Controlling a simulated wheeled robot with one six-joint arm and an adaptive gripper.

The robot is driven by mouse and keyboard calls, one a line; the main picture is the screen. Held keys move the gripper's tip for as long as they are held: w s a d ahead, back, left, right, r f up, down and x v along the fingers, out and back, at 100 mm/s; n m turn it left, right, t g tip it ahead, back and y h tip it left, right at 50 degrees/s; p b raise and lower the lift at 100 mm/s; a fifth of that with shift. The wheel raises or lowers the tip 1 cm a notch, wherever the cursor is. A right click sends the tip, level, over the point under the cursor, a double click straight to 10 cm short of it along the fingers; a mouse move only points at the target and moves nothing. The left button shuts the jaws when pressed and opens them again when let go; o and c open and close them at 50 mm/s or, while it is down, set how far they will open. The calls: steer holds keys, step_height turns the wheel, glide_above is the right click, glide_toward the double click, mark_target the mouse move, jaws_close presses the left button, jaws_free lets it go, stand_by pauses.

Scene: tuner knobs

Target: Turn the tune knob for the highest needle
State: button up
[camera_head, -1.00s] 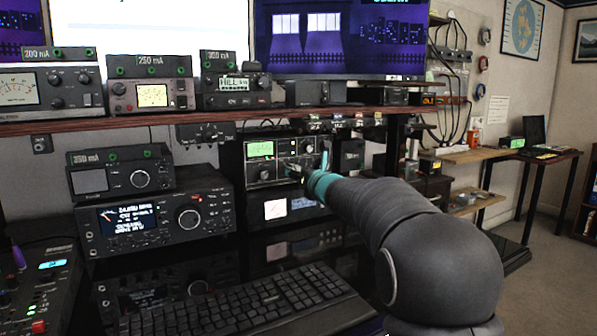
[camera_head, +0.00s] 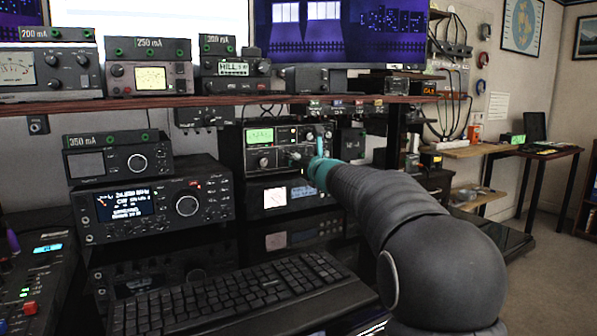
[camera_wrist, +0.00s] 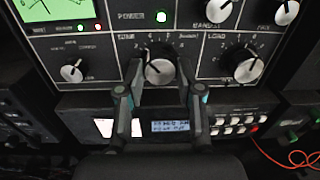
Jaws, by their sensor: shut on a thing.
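The silver tune knob (camera_wrist: 158,69), under the TUNE label, lies between my gripper's fingers. My gripper (camera_wrist: 161,84) is shut on it, with one finger at each side. In the head view the fingers are small and partly hidden by my teal wrist.
The load knob (camera_wrist: 241,66) sits close to the right of my right finger. A smaller knob (camera_wrist: 71,70) is at the left. Below is a unit with a lit display (camera_wrist: 170,126) and buttons. A keyboard (camera_head: 240,295) lies on the desk in front.

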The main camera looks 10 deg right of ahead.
steer(key=shift+n+b, duration=0.35)
steer(key=shift+n, duration=0.25)
steer(key=o, duration=1.2)
steer(key=shift+c, duration=0.2)
steer(key=v, duration=1.2)
stand_by(0.3)
